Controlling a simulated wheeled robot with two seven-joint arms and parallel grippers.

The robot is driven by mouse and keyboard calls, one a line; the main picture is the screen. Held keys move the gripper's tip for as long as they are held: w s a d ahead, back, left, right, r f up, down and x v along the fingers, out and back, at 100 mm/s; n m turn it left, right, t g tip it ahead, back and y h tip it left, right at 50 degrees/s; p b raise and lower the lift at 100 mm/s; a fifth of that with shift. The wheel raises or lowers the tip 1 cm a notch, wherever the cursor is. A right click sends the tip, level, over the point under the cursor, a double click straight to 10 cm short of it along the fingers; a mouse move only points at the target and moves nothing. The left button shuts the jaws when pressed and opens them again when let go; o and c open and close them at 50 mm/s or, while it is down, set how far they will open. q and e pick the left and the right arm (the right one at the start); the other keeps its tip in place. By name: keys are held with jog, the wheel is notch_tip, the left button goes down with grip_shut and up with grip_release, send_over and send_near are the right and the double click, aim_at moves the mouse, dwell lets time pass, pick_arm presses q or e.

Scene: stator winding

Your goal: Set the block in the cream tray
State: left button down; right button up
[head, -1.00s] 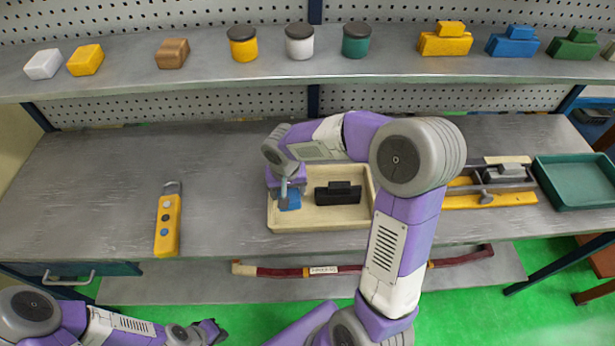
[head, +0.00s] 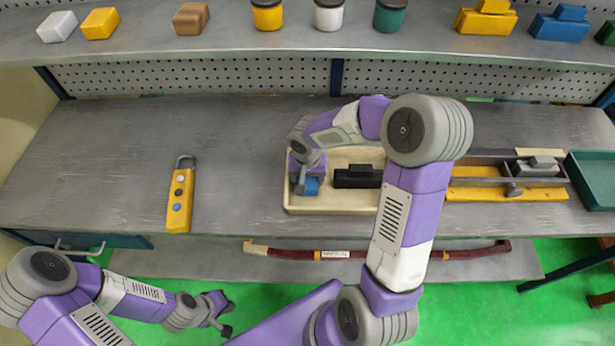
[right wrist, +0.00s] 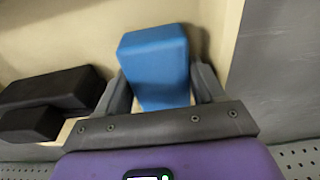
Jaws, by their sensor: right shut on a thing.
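The cream tray (head: 335,207) lies on the workbench in the head view, left of my right arm's big joint. My right gripper (head: 304,186) reaches into the tray's left part. It is shut on a blue block (right wrist: 155,62), which shows between the two fingers in the right wrist view. The block also shows in the head view (head: 312,186), inside the tray's outline. I cannot tell whether it touches the tray floor. A black stepped block (head: 357,177) lies in the tray to its right. My left gripper (head: 222,312) is low in front of the bench, its fingers unclear.
A yellow pendant (head: 180,200) lies on the bench left of the tray. A yellow fixture with grey parts (head: 508,190) and a green tray (head: 592,180) are to the right. The shelf above holds blocks and lidded jars.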

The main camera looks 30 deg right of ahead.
aim_at(308, 181)
jog(key=shift+r, duration=0.1)
jog(key=o, duration=1)
jog(key=shift+r, duration=0.35)
notch_tip(308, 181, up, 11)
jog(key=s+p, duration=0.1)
jog(key=p, duration=0.1)
jog(key=shift+s+a+r+p, duration=0.15)
jog(key=shift+a+p, duration=0.15)
jog(key=shift+a, duration=0.05)
jog(key=shift+s, duration=0.1)
